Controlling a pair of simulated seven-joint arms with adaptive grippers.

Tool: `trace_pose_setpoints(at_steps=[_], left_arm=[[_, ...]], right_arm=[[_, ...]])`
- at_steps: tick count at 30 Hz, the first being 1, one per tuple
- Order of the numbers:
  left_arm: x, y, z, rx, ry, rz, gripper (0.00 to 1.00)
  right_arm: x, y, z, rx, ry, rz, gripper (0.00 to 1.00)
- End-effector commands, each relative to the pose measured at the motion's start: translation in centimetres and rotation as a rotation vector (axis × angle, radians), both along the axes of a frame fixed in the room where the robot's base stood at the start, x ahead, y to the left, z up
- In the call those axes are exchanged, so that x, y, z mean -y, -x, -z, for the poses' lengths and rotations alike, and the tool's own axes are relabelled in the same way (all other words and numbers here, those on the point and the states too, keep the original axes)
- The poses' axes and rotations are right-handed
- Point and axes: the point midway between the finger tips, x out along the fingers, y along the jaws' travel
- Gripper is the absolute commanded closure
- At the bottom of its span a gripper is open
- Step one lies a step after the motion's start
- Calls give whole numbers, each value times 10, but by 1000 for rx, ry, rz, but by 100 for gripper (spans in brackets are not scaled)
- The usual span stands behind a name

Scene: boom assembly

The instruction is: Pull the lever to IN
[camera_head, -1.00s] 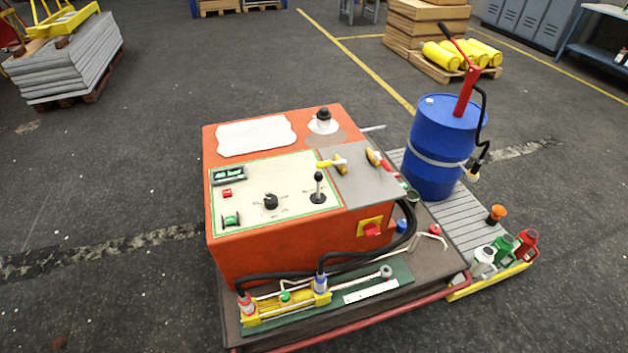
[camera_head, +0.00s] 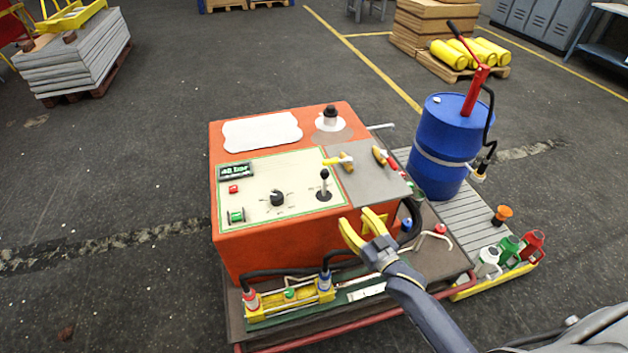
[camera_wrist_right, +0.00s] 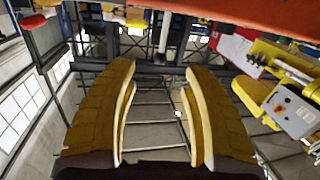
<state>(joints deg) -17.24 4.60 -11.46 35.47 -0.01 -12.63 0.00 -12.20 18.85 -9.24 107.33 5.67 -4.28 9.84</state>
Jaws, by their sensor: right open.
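The lever (camera_head: 324,185) is a short black-knobbed stick on a dark base. It stands roughly upright at the right end of the cream control panel (camera_head: 260,207) on top of the orange machine (camera_head: 285,248). Any IN marking is too small to read. My right gripper (camera_head: 361,227) has yellow fingers and is open and empty. In the picture it is in front of the machine's front face, below and to the right of the lever, apart from it. The right wrist view shows both fingers (camera_wrist_right: 160,95) spread with nothing between them. My left gripper is not in view.
A rotary knob (camera_head: 277,198) and a green display (camera_head: 236,171) are on the panel. A blue drum (camera_head: 445,145) with a red pump stands at right. A cylinder with hoses (camera_head: 290,298) lies in front.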

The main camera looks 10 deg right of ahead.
Motion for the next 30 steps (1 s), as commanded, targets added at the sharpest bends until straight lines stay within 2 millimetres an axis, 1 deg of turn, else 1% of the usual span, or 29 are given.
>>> trace_pose_setpoints(at_steps=[1,3,7,10,24,30], left_arm=[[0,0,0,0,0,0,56],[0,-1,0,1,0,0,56],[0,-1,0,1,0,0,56],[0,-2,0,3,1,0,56],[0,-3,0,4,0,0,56],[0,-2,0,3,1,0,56]], right_arm=[[-3,0,-10,16,-15,-5,51],[-5,-1,-18,28,-40,-10,51],[-7,-8,-16,25,-58,-9,51],[-10,-20,-17,26,-57,-9,51],[-29,-102,-16,24,-56,-8,51],[-37,-134,-16,25,-55,-8,51]])
